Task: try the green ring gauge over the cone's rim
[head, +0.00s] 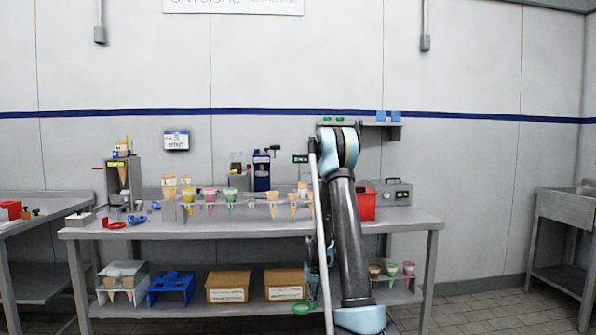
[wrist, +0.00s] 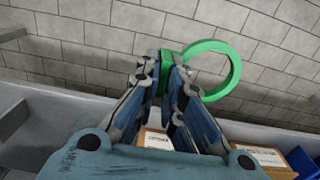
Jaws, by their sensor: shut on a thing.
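My gripper (wrist: 172,62) is shut on the tab of the green ring gauge (wrist: 238,70). The open ring sticks out to the right of the fingers in the wrist view, with wall tiles or floor behind it and no cone inside it. In the head view the green ring gauge (head: 305,307) shows low, by the front of the bottom shelf, left of my arm. My fingers are largely hidden there. Several cones stand in a rack on the tabletop, among them a yellow-topped cone (head: 188,194), a pink-topped cone (head: 209,196) and a green-topped cone (head: 231,196).
The steel table (head: 150,232) has a lower shelf with cardboard boxes (head: 228,287), a blue rack (head: 171,287) and more cones (head: 408,270). A red ring (head: 114,225) and a blue ring piece (head: 137,219) lie on the tabletop's left. A red box (head: 389,203) stands at the right.

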